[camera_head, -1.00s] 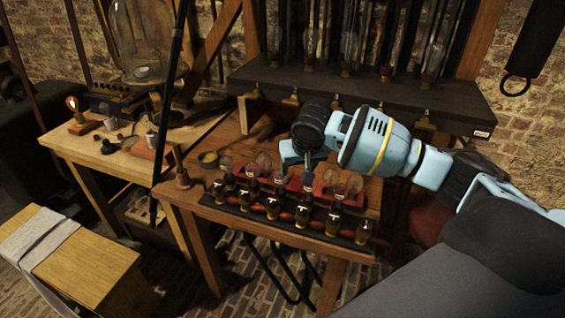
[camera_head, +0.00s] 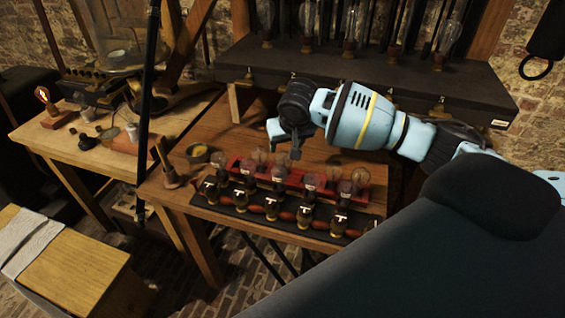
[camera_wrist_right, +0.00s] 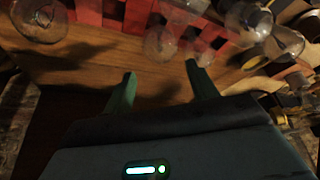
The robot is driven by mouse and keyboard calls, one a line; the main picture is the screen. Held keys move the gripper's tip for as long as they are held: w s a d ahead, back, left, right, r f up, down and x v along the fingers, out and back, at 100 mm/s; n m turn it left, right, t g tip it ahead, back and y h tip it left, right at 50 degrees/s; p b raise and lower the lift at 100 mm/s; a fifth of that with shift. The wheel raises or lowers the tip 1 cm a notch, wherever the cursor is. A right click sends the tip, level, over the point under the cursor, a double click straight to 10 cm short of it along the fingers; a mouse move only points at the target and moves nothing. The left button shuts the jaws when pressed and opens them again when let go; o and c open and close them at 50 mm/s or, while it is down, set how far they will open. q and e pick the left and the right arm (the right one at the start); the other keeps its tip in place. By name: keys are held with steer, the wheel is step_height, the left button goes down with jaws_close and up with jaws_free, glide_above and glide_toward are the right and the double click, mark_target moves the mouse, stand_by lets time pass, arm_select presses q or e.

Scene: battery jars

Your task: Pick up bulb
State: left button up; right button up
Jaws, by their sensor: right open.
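Several clear glass bulbs (camera_head: 360,177) stand in a red rack (camera_head: 322,187) on the wooden table in the head view. In the right wrist view, one bulb (camera_wrist_right: 160,44) is just beyond and between my fingertips, with more bulbs to its left and right. My right gripper (camera_head: 295,150) is above the table behind the rack; its open fingers also show in the right wrist view (camera_wrist_right: 160,80). Nothing is between the fingers. My left gripper is not in view.
A black strip (camera_head: 232,207) with several dark fittings lies along the table's front edge. A dark shelf (camera_head: 370,80) with tall glass tubes stands behind. A thin black pole (camera_head: 146,130) rises at left.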

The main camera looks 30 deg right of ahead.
mark_target(284, 152)
steer(key=shift+w+f, duration=0.1)
steer(key=shift+f, duration=0.05)
steer(key=x, duration=0.4)
steer(key=shift+w+a+f, duration=0.1)
steer(key=shift+f, duration=0.25)
steer(key=c, duration=0.9)
steer(key=shift+o, duration=0.2)
steer(key=shift+r, duration=0.1)
